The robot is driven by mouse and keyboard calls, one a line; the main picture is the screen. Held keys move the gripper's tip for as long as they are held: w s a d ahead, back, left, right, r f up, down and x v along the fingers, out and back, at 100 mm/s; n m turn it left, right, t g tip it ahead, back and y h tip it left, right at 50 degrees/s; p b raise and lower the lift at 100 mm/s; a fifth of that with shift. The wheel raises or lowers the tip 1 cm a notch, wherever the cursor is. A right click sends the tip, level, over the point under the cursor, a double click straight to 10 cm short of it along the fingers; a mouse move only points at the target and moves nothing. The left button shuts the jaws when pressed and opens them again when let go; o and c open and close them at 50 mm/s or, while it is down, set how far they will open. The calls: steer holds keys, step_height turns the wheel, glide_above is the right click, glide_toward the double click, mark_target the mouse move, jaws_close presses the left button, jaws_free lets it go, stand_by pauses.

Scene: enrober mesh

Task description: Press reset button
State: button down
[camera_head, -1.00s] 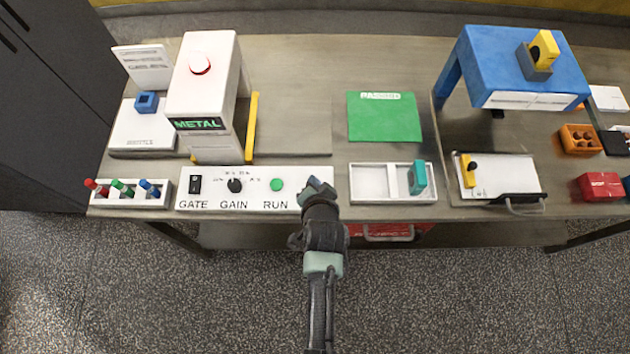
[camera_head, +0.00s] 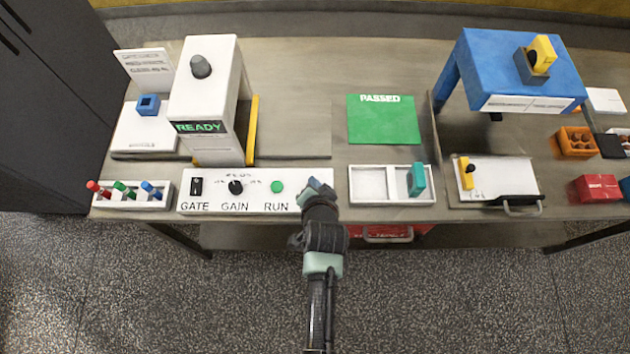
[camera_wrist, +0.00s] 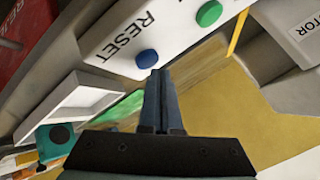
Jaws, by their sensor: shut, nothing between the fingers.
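The blue reset button (camera_wrist: 147,59) shows in the wrist view on the white control panel (camera_head: 187,204), beside the word RESET. My gripper (camera_wrist: 158,77) is shut and empty, its fingertips right at the button's lower edge in that view. I cannot tell whether they touch it. In the head view my gripper (camera_head: 319,188) is over the panel's right end and hides the RESET lettering and most or all of the button. The display (camera_head: 198,127) on the white detector housing reads READY, and the lamp (camera_head: 200,67) on top is dark grey.
The green RUN button (camera_head: 277,187), GAIN knob (camera_head: 236,187) and GATE switch (camera_head: 197,187) lie left of my gripper. A white two-part tray (camera_head: 368,202) with a teal block (camera_head: 416,180) stands close on the right. A green PASSED mat (camera_head: 384,122) lies behind.

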steer(key=shift+r, duration=0.3)
step_height(320, 180, up, 5)
steer(key=p, duration=0.5)
steer(key=shift+f, duration=0.1)
stand_by(0.8)
steer(key=w+r+n+t+b, duration=0.2)
steer(key=w+r+t, duration=0.3)
steer(key=r, duration=0.9)
steer(key=w+r+n+t+b, duration=0.1)
steer(key=w+r+t+b, duration=0.15)
steer(key=w+r, duration=0.75)
steer(key=s+r+n+t+b, duration=0.1)
steer(key=s+r+t+b, duration=0.15)
steer(key=r, duration=0.85)
steer(key=s+r+n+t+b, duration=0.1)
steer(key=s+r+t, duration=0.15)
steer(key=r, duration=0.85)
steer(key=s+r+n+t+h+b, duration=0.1)
steer(key=s+r+t, duration=0.4)
steer(key=s+r, duration=1.1)
steer(key=shift+r+n+t+b, duration=0.35)
steer(key=shift+r+n+b, duration=0.45)
steer(key=shift+r+n, duration=0.1)
